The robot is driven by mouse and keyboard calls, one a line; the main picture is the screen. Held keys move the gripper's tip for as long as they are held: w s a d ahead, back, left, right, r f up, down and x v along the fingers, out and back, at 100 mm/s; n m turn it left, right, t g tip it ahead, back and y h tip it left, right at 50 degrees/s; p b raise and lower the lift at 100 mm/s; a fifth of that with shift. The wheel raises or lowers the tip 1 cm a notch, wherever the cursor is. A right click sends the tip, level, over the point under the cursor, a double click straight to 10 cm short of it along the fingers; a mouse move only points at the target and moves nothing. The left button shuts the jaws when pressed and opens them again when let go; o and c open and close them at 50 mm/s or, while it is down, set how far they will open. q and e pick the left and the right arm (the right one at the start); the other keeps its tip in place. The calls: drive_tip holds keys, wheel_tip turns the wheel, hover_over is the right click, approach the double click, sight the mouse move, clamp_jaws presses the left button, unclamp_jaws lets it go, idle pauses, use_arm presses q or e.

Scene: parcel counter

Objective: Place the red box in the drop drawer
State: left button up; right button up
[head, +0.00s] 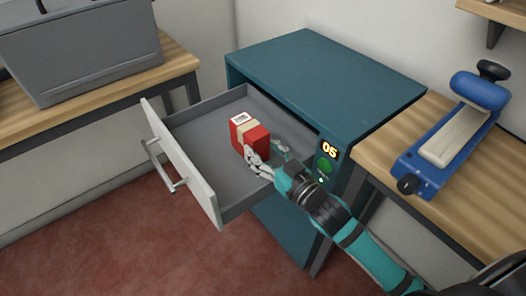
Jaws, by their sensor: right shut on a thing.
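The red box (241,142) has a beige band and a white label on top. It is within the open drop drawer (189,180), over its grey floor. The drawer has a white front with a bar handle and is pulled out of the teal cabinet (322,69). My right gripper (266,154) reaches in over the drawer's right side and is shut on the red box at its near right side. I cannot tell whether the box touches the drawer floor. My left gripper is out of view.
The cabinet shows a lit "05" display (329,149) and a green button (324,165) near my right wrist. A blue device (455,130) stands on the wooden counter at right. A grey bin (85,50) stands on the left table. The drawer floor around the box is clear.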

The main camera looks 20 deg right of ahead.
drive_tip(key=shift+s+f, duration=0.1)
drive_tip(key=shift+f, duration=0.5)
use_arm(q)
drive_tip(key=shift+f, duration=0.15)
use_arm(e)
drive_tip(key=o, duration=1.4)
drive_tip(key=shift+f, duration=0.3)
drive_tip(key=shift+c, duration=0.2)
drive_tip(key=shift+r, duration=0.75)
drive_tip(key=p+v, duration=0.1)
drive_tip(key=v, duration=1)
drive_tip(key=s+d+f+m+g+h, duration=0.25)
drive_tip(key=f+g+h, duration=0.3)
drive_tip(key=f, duration=0.65)
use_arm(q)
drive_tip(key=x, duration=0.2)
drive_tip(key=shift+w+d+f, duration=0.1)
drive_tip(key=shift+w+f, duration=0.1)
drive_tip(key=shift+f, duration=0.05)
use_arm(e)
drive_tip(key=s+f+g, duration=0.7)
drive_tip(key=s+g, duration=0.1)
drive_tip(key=s, duration=0.3)
drive_tip(key=shift+a, duration=0.4)
